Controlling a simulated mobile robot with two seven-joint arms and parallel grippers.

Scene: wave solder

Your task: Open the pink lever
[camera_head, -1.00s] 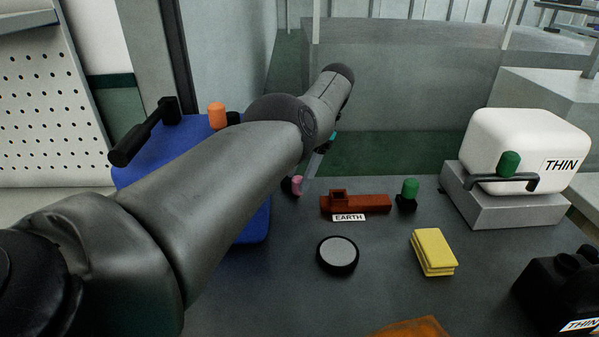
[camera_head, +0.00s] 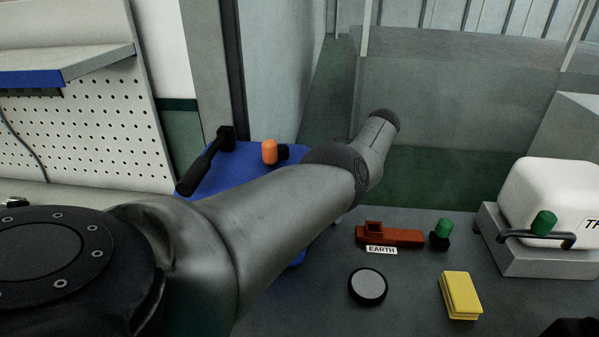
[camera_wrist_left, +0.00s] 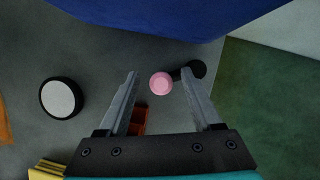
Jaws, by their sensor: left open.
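The pink lever (camera_wrist_left: 161,84) shows in the left wrist view as a round pink knob joined to a black base (camera_wrist_left: 194,71). It appears between the two fingers of my left gripper (camera_wrist_left: 160,75), nearer the fingertips. The gripper is open, with a gap visible on both sides of the knob. I cannot tell whether the fingertips are at the knob's depth. In the head view my left arm hides the pink lever and the gripper. My right gripper is in neither current view.
A brown block (camera_head: 402,236) labelled EARTH, a green knob (camera_head: 444,228), a round grey-topped disc (camera_head: 368,286) and a yellow block (camera_head: 460,295) are on the grey table. A blue case (camera_head: 240,165) with an orange knob (camera_head: 269,151) lies behind my arm. A white tank (camera_head: 545,195) stands right.

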